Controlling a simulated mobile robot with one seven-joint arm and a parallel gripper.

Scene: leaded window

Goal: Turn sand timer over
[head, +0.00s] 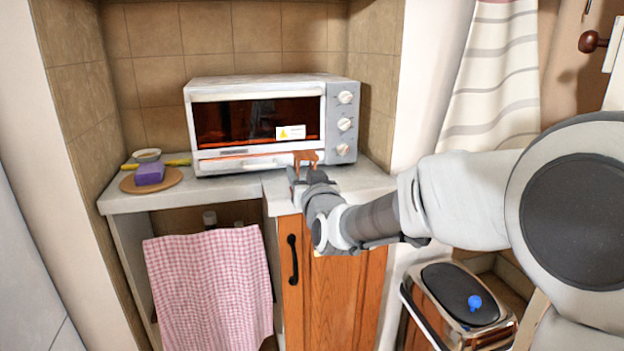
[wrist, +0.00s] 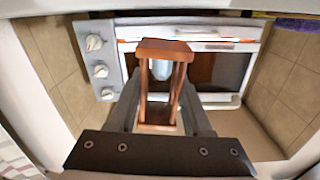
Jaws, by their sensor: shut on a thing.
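The sand timer (head: 305,157) has a reddish-brown wooden frame and is at the front of the toaster oven, just above my gripper (head: 299,175) in the head view. In the wrist view the timer (wrist: 163,50) shows two square end plates joined by posts, with a pale glass bulb between them. My gripper (wrist: 160,95) is shut on it, with one finger on each side. In the head view my gripper and wrist hide the lower part of the timer. I cannot tell whether it touches the counter, or where its sand lies.
The white toaster oven (head: 258,120) stands close behind the timer on the pale counter (head: 232,190). A purple sponge (head: 150,173) lies on a round board (head: 127,184) at left, near a small bowl (head: 147,155). A checked towel (head: 208,285) hangs below. The counter's front left is clear.

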